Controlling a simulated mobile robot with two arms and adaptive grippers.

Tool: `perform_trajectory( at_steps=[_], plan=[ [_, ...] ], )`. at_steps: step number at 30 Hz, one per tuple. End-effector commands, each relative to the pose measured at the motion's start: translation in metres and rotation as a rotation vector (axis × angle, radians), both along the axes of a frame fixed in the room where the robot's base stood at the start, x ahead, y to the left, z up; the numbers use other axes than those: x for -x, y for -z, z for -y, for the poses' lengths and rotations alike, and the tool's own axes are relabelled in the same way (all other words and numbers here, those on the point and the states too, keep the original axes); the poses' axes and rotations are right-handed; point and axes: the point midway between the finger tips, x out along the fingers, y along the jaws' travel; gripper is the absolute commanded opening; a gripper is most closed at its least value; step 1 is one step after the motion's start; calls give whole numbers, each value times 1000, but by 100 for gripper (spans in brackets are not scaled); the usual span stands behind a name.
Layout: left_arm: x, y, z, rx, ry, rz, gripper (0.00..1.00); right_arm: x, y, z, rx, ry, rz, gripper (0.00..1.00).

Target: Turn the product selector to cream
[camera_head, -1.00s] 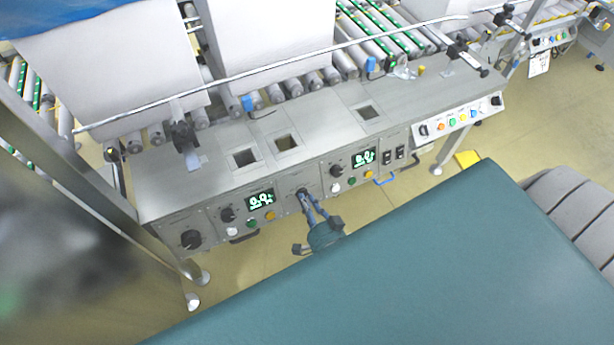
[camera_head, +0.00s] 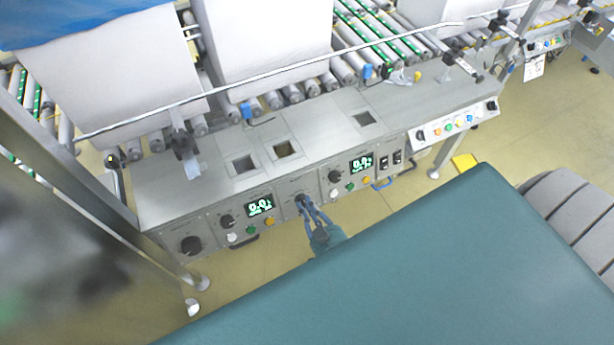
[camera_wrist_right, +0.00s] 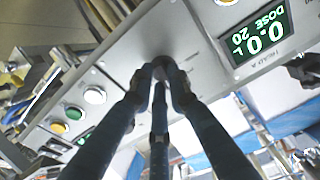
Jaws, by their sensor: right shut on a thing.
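The product selector (camera_wrist_right: 162,64) is a dark round knob on the grey front panel, midway between the two green displays. My right gripper (camera_head: 302,200) reaches up to it from below and its fingers are closed around it. In the right wrist view my dark blue fingers (camera_wrist_right: 161,80) meet at the knob and hide most of it. The selector's pointer and its labels cannot be read. My left gripper is not in view.
Left of the selector are a lit display (camera_head: 260,205), a black knob (camera_head: 227,221) and coloured buttons. Right of it are another display (camera_head: 361,162) and a black knob (camera_head: 335,176). Rollers with white sheets lie behind.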

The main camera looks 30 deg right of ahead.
Motion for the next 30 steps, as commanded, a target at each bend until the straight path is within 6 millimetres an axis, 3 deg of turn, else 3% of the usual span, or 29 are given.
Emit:
perform_trajectory(
  at_steps=[12, 27, 28, 30],
  plan=[
    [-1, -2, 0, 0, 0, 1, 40, 1, 1, 0, 148, -53, -11, 0],
    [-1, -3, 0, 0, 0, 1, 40, 1, 1, 0, 161, -58, -13, 0],
    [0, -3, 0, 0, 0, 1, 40, 1, 1, 0, 161, -58, -13, 22],
    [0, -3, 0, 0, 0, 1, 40, 1, 1, 0, 160, -57, -12, 35]
  ],
)
